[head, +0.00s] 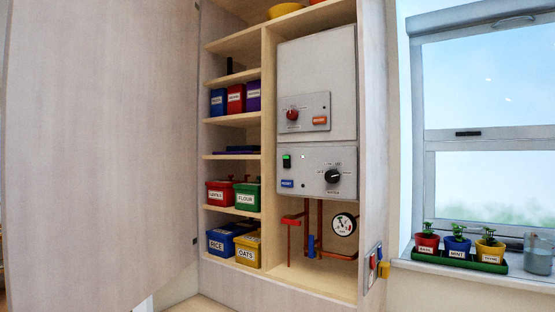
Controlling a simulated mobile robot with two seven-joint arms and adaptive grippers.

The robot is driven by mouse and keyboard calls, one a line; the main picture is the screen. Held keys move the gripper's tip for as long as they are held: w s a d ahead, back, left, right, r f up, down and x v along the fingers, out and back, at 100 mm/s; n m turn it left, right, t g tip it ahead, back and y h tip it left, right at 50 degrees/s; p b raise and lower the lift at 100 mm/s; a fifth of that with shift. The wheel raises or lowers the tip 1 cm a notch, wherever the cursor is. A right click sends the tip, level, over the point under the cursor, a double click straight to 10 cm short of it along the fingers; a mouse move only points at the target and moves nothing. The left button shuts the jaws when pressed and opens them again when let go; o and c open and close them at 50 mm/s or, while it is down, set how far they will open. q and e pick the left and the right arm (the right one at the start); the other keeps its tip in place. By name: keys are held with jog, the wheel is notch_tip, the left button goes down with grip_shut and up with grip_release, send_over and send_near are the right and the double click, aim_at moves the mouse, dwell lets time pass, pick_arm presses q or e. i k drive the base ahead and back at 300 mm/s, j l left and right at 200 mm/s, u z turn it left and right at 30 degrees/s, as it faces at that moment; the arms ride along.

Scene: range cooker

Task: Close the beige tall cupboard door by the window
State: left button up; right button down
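The beige tall cupboard door (100,150) stands wide open and fills the left side of the head view. The tall cupboard (378,130) stands open to its right, with its shelves and inside in plain sight. The window (485,120) is to the right of the cupboard. No handle shows on the visible face of the door. Neither of my grippers is in view.
Inside the cupboard are a grey boiler panel (315,90), red pipes with a gauge (344,224), and shelves of labelled tins and boxes (247,250).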

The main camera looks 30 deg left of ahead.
aim_at(98, 187)
jog(key=k+j+u, duration=0.1)
jog(key=j, duration=1.05)
jog(key=k+j+u, duration=0.15)
jog(key=j, duration=1.05)
jog(key=k+j+u, duration=0.1)
jog(key=j, duration=1.1)
